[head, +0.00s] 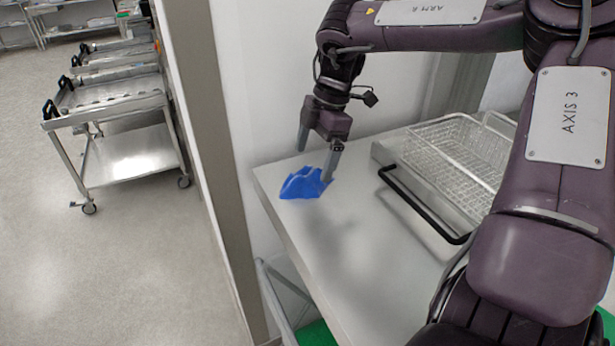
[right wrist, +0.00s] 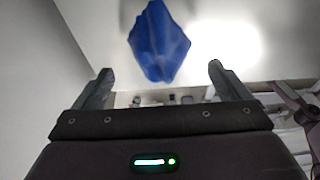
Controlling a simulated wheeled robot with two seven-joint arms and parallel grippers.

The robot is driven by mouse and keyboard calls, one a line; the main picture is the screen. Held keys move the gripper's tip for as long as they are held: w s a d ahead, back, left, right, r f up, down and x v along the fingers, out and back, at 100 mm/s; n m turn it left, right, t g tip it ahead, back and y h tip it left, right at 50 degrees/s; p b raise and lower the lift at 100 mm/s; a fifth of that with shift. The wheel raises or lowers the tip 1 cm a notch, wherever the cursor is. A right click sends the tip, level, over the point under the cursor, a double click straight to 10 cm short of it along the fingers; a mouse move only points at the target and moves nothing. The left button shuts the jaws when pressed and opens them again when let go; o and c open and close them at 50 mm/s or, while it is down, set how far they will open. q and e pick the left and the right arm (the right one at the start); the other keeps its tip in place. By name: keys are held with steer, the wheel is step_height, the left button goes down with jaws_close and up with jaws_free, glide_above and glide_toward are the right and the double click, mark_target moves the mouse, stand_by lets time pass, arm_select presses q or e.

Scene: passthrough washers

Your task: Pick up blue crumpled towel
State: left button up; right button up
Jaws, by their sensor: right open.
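The blue crumpled towel (head: 302,184) lies on the white table (head: 345,250), near its far left corner. My right gripper (head: 318,158) is open just above and behind the towel, with one finger pointing down near the towel's right edge. In the right wrist view the towel (right wrist: 158,42) shows ahead of the two spread fingers of the gripper (right wrist: 157,78), between them and apart from both. Nothing is held. I cannot tell from the head view whether the right finger touches the towel. My left gripper is not in view.
A wire basket (head: 460,150) in a metal tray with a black handle (head: 420,212) stands on the table right of the towel. A wall and post (head: 215,150) stand left of the table. Steel carts (head: 125,150) are beyond. The table front is clear.

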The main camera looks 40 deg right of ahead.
mark_target(308, 171)
steer(key=p+x, duration=0.2)
steer(key=x, duration=0.1)
steer(key=shift+a+f, duration=0.2)
steer(key=shift+f, duration=0.15)
steer(key=shift+w+f, duration=0.1)
steer(key=shift+f, duration=0.4)
steer(key=shift+a, duration=0.1)
steer(key=c, duration=1.1)
steer(key=shift+r, duration=0.1)
